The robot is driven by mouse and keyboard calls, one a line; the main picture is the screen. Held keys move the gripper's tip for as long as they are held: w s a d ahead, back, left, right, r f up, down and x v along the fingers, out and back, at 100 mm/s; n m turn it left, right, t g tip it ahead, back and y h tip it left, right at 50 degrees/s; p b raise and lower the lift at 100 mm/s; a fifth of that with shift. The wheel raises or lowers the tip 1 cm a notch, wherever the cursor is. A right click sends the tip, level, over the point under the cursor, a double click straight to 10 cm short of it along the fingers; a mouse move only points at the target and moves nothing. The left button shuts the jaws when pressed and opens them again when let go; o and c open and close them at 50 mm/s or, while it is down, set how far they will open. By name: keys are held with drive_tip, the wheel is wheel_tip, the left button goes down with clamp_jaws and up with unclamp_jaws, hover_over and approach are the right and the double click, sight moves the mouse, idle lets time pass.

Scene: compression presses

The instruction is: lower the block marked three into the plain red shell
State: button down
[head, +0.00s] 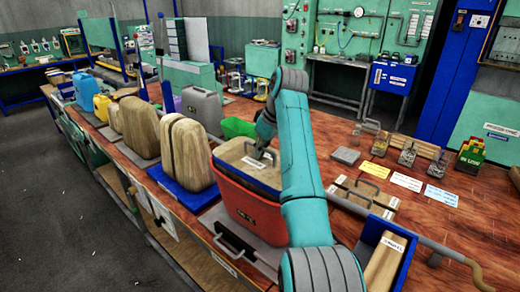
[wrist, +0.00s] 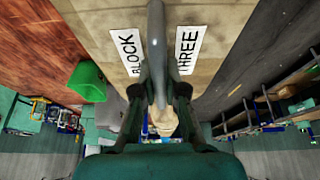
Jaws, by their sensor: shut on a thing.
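In the wrist view, my gripper (wrist: 158,100) closes around the bar-like handle (wrist: 156,45), between the labels "BLOCK" (wrist: 125,52) and "THREE" (wrist: 188,50).
A grey plate with a handle (head: 236,243) lies before the shell. Left is a blue tray (head: 181,190) holding tan pieces. A green bin (head: 237,127) is behind. Right are another handled block (head: 362,197) and a blue box (head: 388,231).

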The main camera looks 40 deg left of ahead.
drive_tip(key=c, duration=1.2)
unclamp_jaws()
drive_tip(key=shift+r, duration=0.15)
drive_tip(key=shift+o, duration=0.2)
drive_tip(key=shift+f, duration=0.3)
drive_tip(key=v, duration=1.2)
drive_tip(key=shift+a+r, duration=0.1)
drive_tip(key=shift+r, duration=0.15)
drive_tip(key=shift+s, duration=0.1)
